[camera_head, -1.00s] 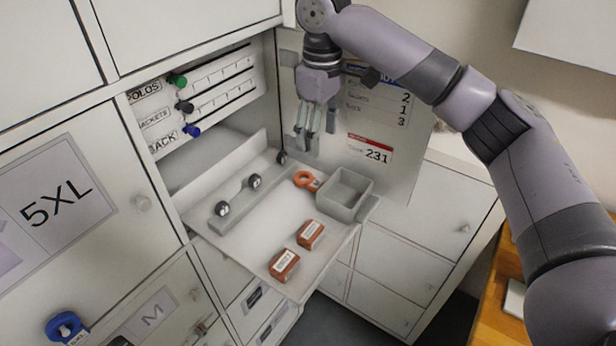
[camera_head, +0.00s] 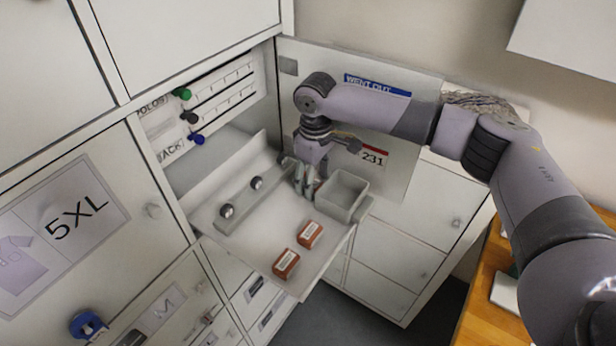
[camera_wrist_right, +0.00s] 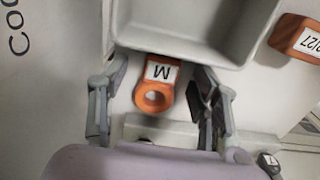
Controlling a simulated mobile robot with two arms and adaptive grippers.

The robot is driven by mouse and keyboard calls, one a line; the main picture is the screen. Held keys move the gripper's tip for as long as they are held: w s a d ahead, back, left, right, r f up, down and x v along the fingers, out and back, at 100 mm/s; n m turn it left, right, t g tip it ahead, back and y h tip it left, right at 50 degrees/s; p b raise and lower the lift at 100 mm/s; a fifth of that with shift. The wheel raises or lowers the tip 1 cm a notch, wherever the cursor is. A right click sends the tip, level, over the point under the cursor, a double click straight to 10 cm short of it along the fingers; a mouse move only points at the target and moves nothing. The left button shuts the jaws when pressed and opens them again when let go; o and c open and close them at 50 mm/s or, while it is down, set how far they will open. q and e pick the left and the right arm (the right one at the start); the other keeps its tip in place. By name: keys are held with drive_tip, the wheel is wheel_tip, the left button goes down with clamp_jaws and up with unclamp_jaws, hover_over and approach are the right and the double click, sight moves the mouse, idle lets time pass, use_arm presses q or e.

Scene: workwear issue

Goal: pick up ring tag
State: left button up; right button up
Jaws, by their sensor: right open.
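The ring tag (camera_wrist_right: 154,90) is orange with a round hole and a white label reading M. In the right wrist view it lies on the shelf between the two fingers, beside a grey bin. In the head view my right gripper hides it. My right gripper (camera_head: 305,186) is open and low over the pull-out shelf (camera_head: 262,240); in the right wrist view its fingers (camera_wrist_right: 158,112) stand apart on either side of the tag, and I cannot tell whether they touch the shelf. My left gripper is not in view.
The grey bin (camera_head: 357,207) stands just right of my right gripper. Two orange-brown labelled blocks (camera_head: 309,234) (camera_head: 286,263) lie toward the shelf's front. A grey rail with dark round knobs (camera_head: 257,183) runs along the left. Cabinet fronts (camera_head: 70,215) border the shelf.

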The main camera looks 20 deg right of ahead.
drive_tip(key=c, duration=1)
drive_tip(key=shift+r, duration=0.15)
wheel_tip(320, 180, up, 20)
drive_tip(key=b, duration=0.5)
